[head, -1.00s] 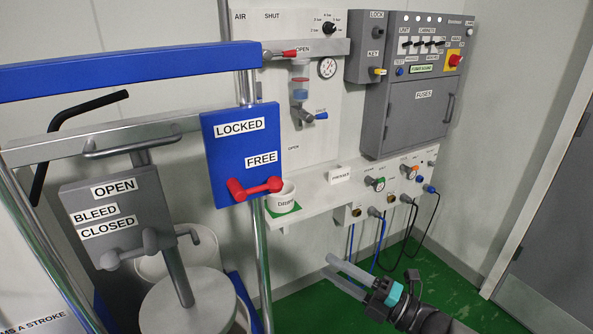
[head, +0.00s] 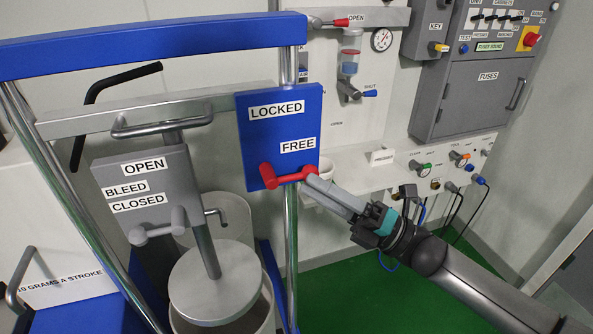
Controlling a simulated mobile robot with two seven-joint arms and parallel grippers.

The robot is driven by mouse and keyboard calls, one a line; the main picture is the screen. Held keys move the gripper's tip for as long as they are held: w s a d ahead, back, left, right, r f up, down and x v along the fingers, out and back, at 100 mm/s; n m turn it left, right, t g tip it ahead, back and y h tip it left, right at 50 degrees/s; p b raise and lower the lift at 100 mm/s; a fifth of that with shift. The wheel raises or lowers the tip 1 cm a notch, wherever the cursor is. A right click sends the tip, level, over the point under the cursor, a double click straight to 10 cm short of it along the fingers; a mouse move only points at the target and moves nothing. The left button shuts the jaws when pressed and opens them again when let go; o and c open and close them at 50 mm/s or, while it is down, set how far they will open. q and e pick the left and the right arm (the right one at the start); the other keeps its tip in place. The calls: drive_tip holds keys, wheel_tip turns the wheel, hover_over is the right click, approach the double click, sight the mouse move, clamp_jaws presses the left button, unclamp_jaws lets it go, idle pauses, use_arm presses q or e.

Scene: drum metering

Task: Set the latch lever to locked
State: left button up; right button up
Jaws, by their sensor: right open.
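The blue latch plate (head: 262,130) carries a LOCKED label (head: 276,110) above and a FREE label (head: 298,145) lower right. The red latch lever (head: 286,179) sits at the plate's lower edge and points right, just under the FREE label. My right gripper (head: 317,184) comes in from the lower right. Its open fingertips are at the lever's right end; I cannot tell whether they touch it or straddle it. My left gripper is not in view.
A grey plate (head: 145,190) marked OPEN, BLEED and CLOSED, with its own grey lever (head: 158,228), stands to the left. A blue crossbar (head: 150,48) runs above. A white shelf (head: 365,185) and the wall panel stand behind my right arm.

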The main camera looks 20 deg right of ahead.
sight(296, 176)
drive_tip(key=shift+p+x, duration=0.3)
drive_tip(key=shift+x, duration=1.95)
drive_tip(key=shift+c, duration=0.3)
